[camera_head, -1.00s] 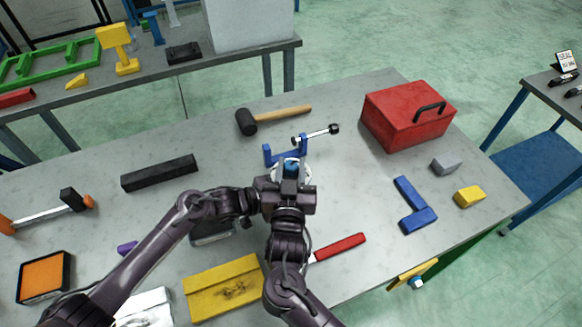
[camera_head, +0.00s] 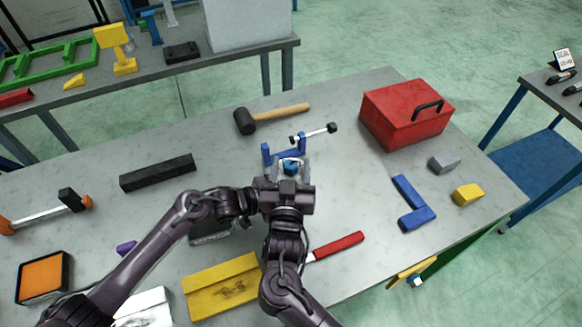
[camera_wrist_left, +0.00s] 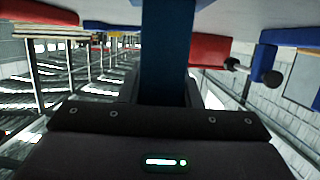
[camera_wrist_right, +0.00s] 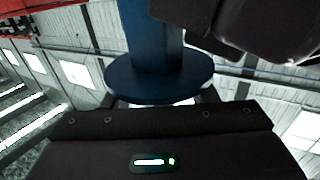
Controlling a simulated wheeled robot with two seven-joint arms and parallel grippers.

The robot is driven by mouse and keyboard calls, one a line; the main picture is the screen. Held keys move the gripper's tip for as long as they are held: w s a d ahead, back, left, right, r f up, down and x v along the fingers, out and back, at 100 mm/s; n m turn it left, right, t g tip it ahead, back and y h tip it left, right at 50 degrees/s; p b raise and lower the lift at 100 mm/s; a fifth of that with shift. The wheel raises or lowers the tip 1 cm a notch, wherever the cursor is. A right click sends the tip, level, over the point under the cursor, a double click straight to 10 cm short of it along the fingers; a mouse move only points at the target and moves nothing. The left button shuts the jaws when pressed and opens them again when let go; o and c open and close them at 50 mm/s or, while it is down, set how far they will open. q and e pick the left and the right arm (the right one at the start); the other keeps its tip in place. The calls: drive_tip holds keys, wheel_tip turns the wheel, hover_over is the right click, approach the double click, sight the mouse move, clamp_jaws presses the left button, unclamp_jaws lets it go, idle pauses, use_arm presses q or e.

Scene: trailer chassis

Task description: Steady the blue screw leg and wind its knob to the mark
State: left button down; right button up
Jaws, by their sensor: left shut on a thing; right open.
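The blue screw leg (camera_head: 291,167) stands on the grey table, seen from above between the fingers of my right gripper (camera_head: 291,174). The right fingers are open on either side of it. In the right wrist view the leg is a blue post with a wide round blue disc (camera_wrist_right: 158,84), apparently the knob, at my fingers. My left gripper (camera_wrist_left: 165,95) is shut on the blue post (camera_wrist_left: 166,45). In the head view its jaws are hidden beside my right wrist. I cannot make out the mark.
A blue bracket (camera_head: 268,154) and a black-ended bar (camera_head: 315,133) lie just behind.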

drive_tip(key=s, duration=1.2)
drive_tip(key=shift+a, duration=0.45)
drive_tip(key=w+a+r+n+y, duration=0.3)
drive_tip(key=r+n+y, duration=0.15)
drive_tip(key=y, duration=0.45)
drive_tip(key=w+a+r+n+y, duration=0.2)
drive_tip(key=a+r+n+y, duration=0.15)
drive_tip(key=n+y, duration=0.45)
drive_tip(key=w+d+f+n+g+y, duration=0.1)
drive_tip(key=w+d+f+n+g, duration=0.2)
drive_tip(key=d+g, duration=0.6)
drive_tip(key=w+d+f+n+g+y, duration=0.2)
drive_tip(key=w+d+f+n+g, duration=0.15)
drive_tip(key=d+g, duration=0.55)
drive_tip(key=shift+m+t, duration=0.3)
drive_tip(key=shift+t, duration=0.2)
drive_tip(key=a, duration=1)
drive_tip(key=shift+w+a+f, duration=0.2)
drive_tip(key=shift+w+a, duration=0.1)
drive_tip(key=shift+a, duration=0.05)
